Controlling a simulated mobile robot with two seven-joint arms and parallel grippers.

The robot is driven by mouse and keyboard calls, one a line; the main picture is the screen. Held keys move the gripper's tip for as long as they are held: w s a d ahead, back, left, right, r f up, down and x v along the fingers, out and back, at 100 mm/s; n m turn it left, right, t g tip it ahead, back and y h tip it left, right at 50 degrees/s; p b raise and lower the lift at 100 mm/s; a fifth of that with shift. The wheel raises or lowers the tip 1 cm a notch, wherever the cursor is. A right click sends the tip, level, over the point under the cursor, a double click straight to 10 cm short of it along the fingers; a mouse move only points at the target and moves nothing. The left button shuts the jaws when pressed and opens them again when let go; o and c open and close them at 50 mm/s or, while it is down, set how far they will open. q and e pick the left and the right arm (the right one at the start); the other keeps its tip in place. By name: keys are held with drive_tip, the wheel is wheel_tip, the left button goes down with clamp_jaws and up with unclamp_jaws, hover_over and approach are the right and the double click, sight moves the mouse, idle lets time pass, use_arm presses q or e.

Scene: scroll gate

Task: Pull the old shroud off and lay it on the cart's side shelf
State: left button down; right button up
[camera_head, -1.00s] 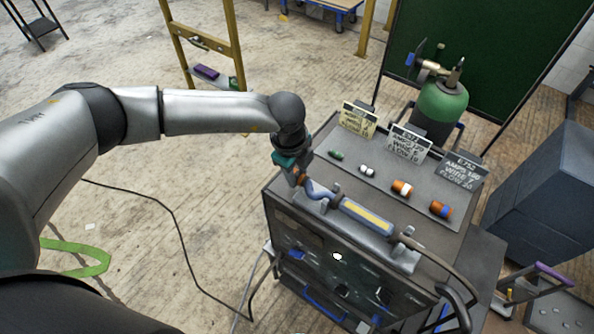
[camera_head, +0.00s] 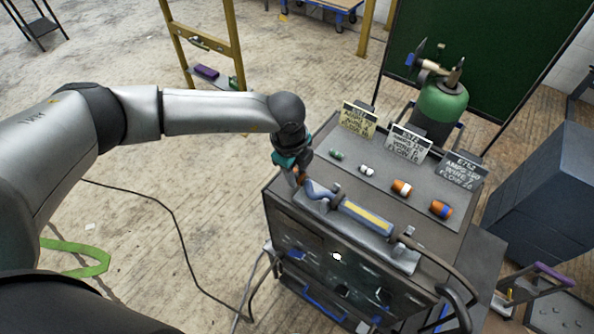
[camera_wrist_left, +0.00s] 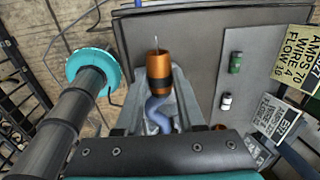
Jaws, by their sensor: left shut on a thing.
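The welding torch (camera_head: 365,217) lies in a cradle on top of the cart (camera_head: 345,262), with a blue-grey neck and a yellow-striped handle. My left gripper (camera_head: 299,176) is at the neck's far-left end, shut on the old shroud. In the left wrist view the shroud (camera_wrist_left: 159,68) is a copper cylinder with a dark band, and a thin wire sticks out of its far end. It sits in line with the blue neck (camera_wrist_left: 158,112); I cannot tell whether they still touch. A dark flat surface at the cart's right looks like the side shelf (camera_head: 483,262). My right gripper is out of view.
Placards (camera_head: 408,143) stand behind. A green gas cylinder (camera_head: 441,105) and a dark cabinet (camera_head: 545,195) flank the cart. A hose runs from the torch's right end.

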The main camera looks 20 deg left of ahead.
use_arm(q)
drive_tip(key=shift+w+a, duration=0.15)
drive_tip(key=shift+a, duration=0.35)
idle(0.8)
drive_tip(key=w+a+b, duration=0.2)
drive_tip(key=w+a, duration=0.1)
drive_tip(key=a, duration=0.5)
drive_tip(key=shift+a, duration=0.25)
idle(1.6)
idle(0.5)
